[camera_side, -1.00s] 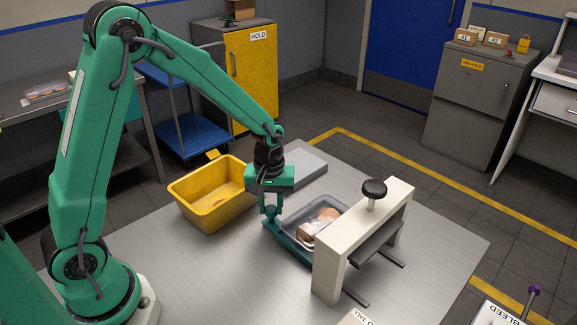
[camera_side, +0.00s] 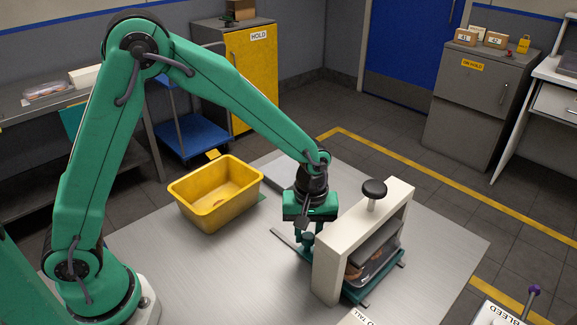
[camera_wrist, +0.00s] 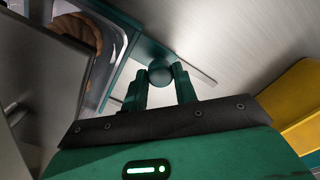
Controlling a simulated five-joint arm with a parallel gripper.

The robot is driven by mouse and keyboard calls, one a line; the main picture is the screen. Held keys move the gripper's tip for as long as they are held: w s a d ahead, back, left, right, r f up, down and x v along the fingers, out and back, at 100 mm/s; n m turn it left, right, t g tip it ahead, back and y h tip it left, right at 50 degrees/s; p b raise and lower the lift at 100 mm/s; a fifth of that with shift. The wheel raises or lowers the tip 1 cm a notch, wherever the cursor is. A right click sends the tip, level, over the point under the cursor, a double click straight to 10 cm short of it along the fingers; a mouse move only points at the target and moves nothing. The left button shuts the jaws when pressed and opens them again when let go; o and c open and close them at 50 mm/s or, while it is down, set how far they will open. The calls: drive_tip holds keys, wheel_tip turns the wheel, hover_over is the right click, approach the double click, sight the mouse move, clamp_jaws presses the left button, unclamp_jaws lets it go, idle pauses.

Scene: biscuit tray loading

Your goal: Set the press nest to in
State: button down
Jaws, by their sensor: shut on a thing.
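The press is a cream arch (camera_side: 330,265) with a black knob (camera_side: 374,189) on top and a grey plate (camera_side: 377,243) under its beam. The green nest (camera_side: 376,284) sits on rails under the press, carrying a clear tray (camera_side: 382,266) with biscuits, partly hidden by the arch. My gripper (camera_side: 306,243) is at the near left side of the arch. In the wrist view my gripper (camera_wrist: 160,85) is shut on the nest's round green knob (camera_wrist: 160,71). The tray's edge (camera_wrist: 118,50) shows left of the knob there.
A yellow bin (camera_side: 215,207) stands left of my gripper on the steel table (camera_side: 220,275). A grey slab (camera_side: 285,172) lies behind my gripper. The table's front left is clear. A lever with a purple knob (camera_side: 534,290) stands at the right.

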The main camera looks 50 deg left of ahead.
drive_tip(key=shift+d+r, duration=0.1)
drive_tip(key=shift+d, duration=0.2)
drive_tip(key=c, duration=1.1)
unclamp_jaws()
drive_tip(key=shift+a, duration=0.1)
wheel_tip(320, 180, up, 7)
drive_tip(key=shift+r, duration=0.4)
